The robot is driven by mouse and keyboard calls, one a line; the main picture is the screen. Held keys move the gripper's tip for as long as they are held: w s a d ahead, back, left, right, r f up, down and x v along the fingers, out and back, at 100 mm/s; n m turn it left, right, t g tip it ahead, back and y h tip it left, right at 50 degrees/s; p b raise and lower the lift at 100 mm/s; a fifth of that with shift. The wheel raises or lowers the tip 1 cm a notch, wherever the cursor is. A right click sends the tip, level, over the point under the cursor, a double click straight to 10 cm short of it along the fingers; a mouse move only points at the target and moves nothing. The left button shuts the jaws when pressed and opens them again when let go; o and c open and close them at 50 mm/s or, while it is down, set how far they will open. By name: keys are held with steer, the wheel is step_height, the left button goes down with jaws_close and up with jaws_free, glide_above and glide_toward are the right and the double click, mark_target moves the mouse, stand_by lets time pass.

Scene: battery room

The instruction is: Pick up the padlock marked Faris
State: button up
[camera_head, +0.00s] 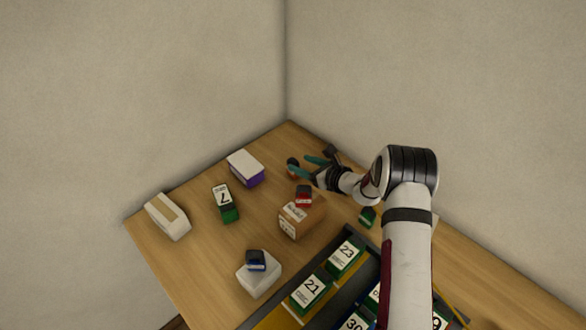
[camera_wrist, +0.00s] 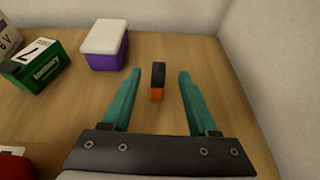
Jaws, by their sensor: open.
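Several small padlock-like items are on the table, and I cannot read the name Faris on any of them. A small orange item with a dark upper part (camera_wrist: 157,94) stands on the wood between my fingers in the wrist view; it also shows in the head view (camera_head: 292,164). My gripper (camera_wrist: 160,73) is open, with teal fingers either side of this item and no visible contact. My gripper also shows in the head view (camera_head: 299,167). A green one (camera_head: 368,214) lies near my arm.
A white-topped purple box (camera_head: 246,168) and a green battery marked 7 (camera_head: 223,202) stand to the left. The cardboard box (camera_head: 290,222) and white box (camera_head: 262,280) are nearer. A dark tray (camera_head: 348,232) holds numbered batteries. Walls meet behind the table corner.

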mark_target(293, 160)
steer(key=x, duration=0.5)
steer(key=shift+a, duration=0.15)
jaws_close()
